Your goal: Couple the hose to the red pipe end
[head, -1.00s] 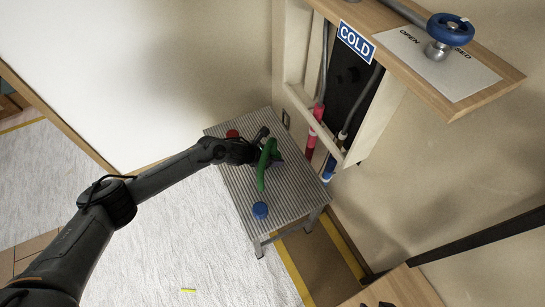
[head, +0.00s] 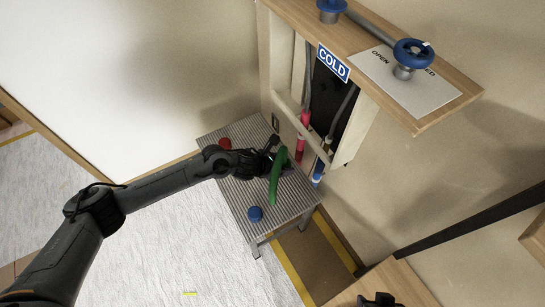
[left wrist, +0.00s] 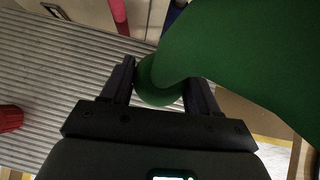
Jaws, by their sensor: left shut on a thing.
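My left gripper (head: 277,160) is shut on the green hose (head: 276,185) above the ribbed metal stool. In the left wrist view, the gripper (left wrist: 160,84) has its fingers on either side of the hose (left wrist: 235,50), which curves up and to the right. The red pipe end (head: 300,148) hangs from the wall recess behind the stool, apart from the hose. It shows as a pinkish-red tube at the top of the left wrist view (left wrist: 118,15). A dark part at the head view's bottom edge may be my right gripper (head: 377,300); its jaws are unclear.
A blue pipe end (head: 318,172) hangs right of the red one. A red knob-like piece (head: 225,143) and a blue one (head: 255,213) rest on the stool (head: 240,200). A wooden shelf (head: 440,112) with a blue valve wheel (head: 413,52) juts out above.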

